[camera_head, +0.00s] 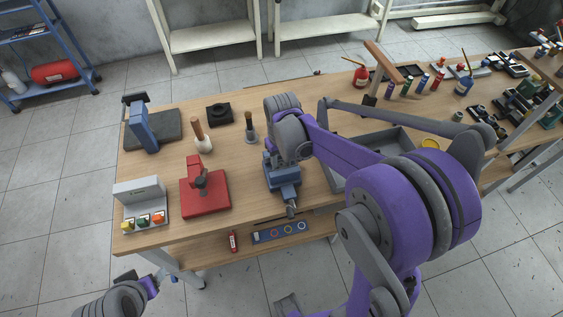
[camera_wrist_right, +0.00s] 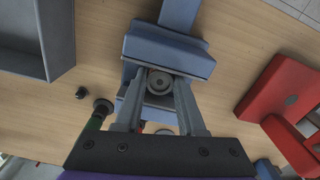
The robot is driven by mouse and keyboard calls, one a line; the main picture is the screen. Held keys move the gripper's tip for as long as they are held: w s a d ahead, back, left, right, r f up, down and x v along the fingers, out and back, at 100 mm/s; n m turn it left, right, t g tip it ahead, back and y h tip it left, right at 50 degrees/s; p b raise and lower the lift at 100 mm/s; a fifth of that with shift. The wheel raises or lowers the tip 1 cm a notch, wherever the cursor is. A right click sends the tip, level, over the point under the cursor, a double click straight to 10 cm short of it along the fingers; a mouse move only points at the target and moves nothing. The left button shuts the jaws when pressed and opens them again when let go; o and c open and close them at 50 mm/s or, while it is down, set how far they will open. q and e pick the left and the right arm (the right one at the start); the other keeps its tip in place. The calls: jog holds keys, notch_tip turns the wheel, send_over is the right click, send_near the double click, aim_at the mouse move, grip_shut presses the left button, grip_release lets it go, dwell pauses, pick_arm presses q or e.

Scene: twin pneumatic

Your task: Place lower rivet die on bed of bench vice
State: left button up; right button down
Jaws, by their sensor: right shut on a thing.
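The bench vice (camera_head: 283,178) is blue and stands near the front edge of the wooden workbench. In the right wrist view its blue body (camera_wrist_right: 168,48) lies just beyond my fingertips. My right gripper (camera_wrist_right: 160,79) is shut on a small round grey die (camera_wrist_right: 159,82) with a ring-shaped face. The die is at the vice, by the blue jaw block; I cannot tell whether it touches the bed. In the head view my right wrist hangs over the vice and hides the fingers and die. My left gripper (camera_head: 152,284) is off the bench at lower left, its fingers unclear.
A red block tool (camera_head: 205,192) and a grey button box (camera_head: 140,203) stand left of the vice. A grey tray (camera_head: 390,138) lies right of it, partly behind my arm. A small dark piece (camera_wrist_right: 80,92) stands near the vice. A wooden-handled tool (camera_head: 250,127) stands behind.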

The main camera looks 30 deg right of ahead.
aim_at(281, 164)
jog(key=shift+f, duration=0.1)
jog(key=c, duration=0.5)
grip_release()
jog(key=shift+r, duration=0.25)
notch_tip(281, 164, up, 11)
jog(key=p, duration=0.1)
jog(key=s+a+f+t, duration=0.1)
jog(key=s+a+t, duration=0.1)
jog(key=s, duration=0.3)
jog(key=s+a+f+t, duration=0.1)
jog(key=s+a+f, duration=0.1)
jog(key=s, duration=0.3)
jog(key=s+a+f+t, duration=0.2)
jog(key=s, duration=0.2)
jog(key=shift+s+a+f+t, duration=0.15)
jog(key=shift+s+a+t, duration=0.15)
jog(key=shift+s+a, duration=0.1)
